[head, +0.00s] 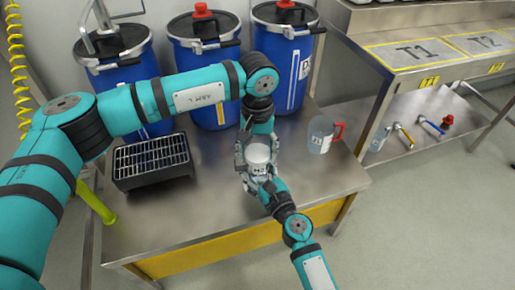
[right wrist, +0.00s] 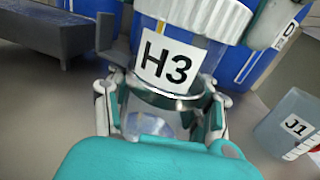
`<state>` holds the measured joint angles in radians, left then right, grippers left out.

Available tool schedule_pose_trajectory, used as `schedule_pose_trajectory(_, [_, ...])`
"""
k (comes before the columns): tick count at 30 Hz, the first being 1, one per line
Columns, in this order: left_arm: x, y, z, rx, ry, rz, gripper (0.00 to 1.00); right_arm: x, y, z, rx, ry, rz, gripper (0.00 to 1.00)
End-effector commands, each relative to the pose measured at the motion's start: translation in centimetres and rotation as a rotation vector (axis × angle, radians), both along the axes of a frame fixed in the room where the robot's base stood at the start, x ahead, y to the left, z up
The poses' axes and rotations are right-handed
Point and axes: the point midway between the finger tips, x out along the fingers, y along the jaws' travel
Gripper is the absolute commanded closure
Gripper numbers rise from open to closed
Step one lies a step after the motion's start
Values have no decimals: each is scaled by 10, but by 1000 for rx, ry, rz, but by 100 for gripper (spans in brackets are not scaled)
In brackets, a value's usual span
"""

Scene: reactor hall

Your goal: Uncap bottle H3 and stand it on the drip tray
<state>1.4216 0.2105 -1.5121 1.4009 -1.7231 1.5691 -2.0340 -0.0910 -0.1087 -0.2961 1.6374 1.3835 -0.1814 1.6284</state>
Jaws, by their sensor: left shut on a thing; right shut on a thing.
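Bottle H3 is clear, with a white ribbed cap (right wrist: 205,14) and an H3 label (right wrist: 168,60); it shows in the head view (head: 259,170) over the middle of the steel table. My right gripper (right wrist: 165,105) is shut around the bottle's body from the front, below the label. My left gripper (head: 257,148) comes down from above and is shut on the white cap, which sits on the bottle. The bottle looks about upright; its base is mostly hidden by my right gripper. The drip tray (head: 125,182), a black box with a metal grate, stands at the table's left.
A clear jug J1 (head: 321,138) with a red handle stands on the table at right. Three blue drums (head: 213,90) stand behind the table. The front of the table is clear.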

Motion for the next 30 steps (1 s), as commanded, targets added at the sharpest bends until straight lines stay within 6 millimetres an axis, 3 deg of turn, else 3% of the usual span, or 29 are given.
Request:
schedule_pose_trajectory(4, [0, 0, 0, 1, 0, 67, 79, 0, 0, -2, 0, 3, 0, 100])
schedule_pose_trajectory(8, [0, 0, 0, -1, 0, 301, 79, 0, 0, -2, 0, 3, 0, 100])
schedule_pose_trajectory(30, [-1, 0, 1, -5, 2, 2076, 79, 0, 0, -2, 0, 3, -1, 100])
